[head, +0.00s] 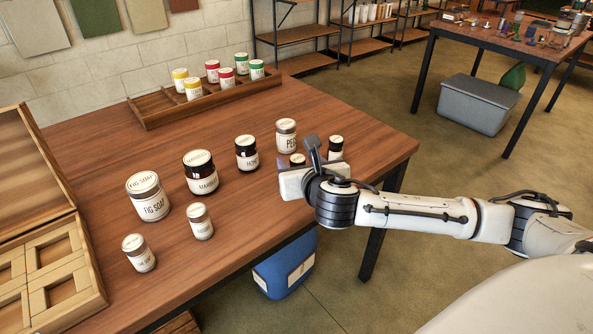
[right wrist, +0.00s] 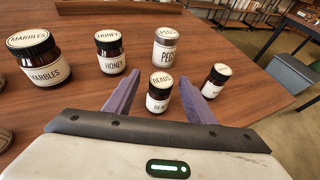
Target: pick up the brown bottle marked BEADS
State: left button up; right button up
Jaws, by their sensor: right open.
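The brown BEADS bottle (right wrist: 158,97) is small, with a pale lid, and stands upright between the two fingers of my right gripper (right wrist: 158,78) in the right wrist view. The fingers are apart, with visible gaps on both sides of the bottle. In the head view my right gripper (head: 308,152) is low over the table's right part and hides most of that bottle; its lid (head: 297,158) shows. A second small brown bottle (right wrist: 215,80) stands just right of the right finger, its label not clearly readable. My left gripper is not in view.
The PEGS jar (right wrist: 165,48) stands behind the bottle, with the HONEY (right wrist: 110,53) and MARBLES (right wrist: 39,60) jars to the left. A FIG SOAP jar (head: 148,197) stands farther left. A wooden rack (head: 150,118) of small jars is at the back. The table's right edge is close.

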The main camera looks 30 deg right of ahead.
aim_at(296, 157)
jog(key=x, duration=0.5)
jog(key=shift+w+d+b, duration=0.1)
jog(key=shift+b, duration=0.3)
jog(key=c, duration=1.2)
jog(key=shift+r, duration=0.15)
